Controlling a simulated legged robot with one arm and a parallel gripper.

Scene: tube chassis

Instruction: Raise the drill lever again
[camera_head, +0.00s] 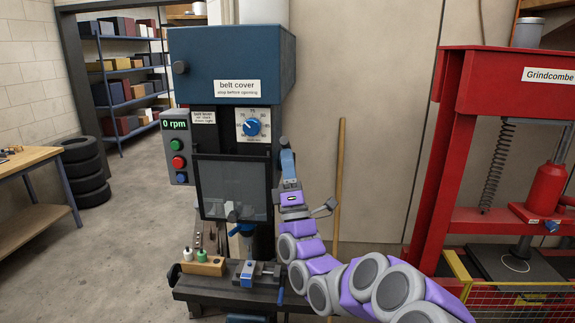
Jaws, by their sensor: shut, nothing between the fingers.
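The drill press stands in the middle of the head view, with a blue belt cover (232,65) on top. My gripper (287,160) is at the upper end of my purple and grey arm, beside the right side of the drill head. It looks shut, with nothing seen between its fingers. A short grey lever (325,208) with a knob-like end sticks out to the right, just behind my arm; its inner end is hidden. I cannot tell whether my gripper touches any part of the drill. A dark see-through guard (233,188) hangs at the front of the drill.
A vise (254,273) and a wooden block (203,265) with small items sit on the drill table. The control box (177,148) reads 0 rpm. A red press (453,150) stands right, a workbench (30,160) and tyres (85,170) left. Floor at left is clear.

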